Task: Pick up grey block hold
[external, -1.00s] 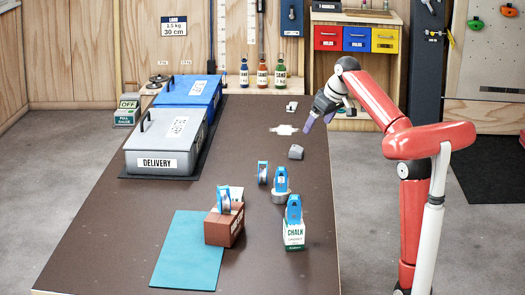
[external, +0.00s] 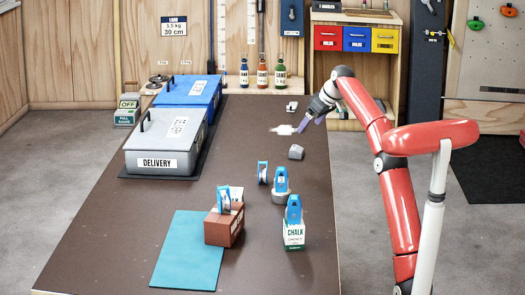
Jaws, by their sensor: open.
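The grey block hold (external: 296,152) is a small grey block lying on the brown table toward its right edge. My gripper (external: 309,124) is above the table's right side, just behind the block and a little to its right in the picture. Its purple-grey fingers point down and are apart from the block. The gripper is open, and nothing shows between its fingers.
A white patch (external: 283,129) and a small pale item (external: 292,106) lie behind the block. A blue tape roll (external: 263,172), a blue device on a grey puck (external: 281,183), a chalk box (external: 294,235) and a brown brick (external: 224,228) stand nearer. A grey delivery box (external: 165,145) stands left.

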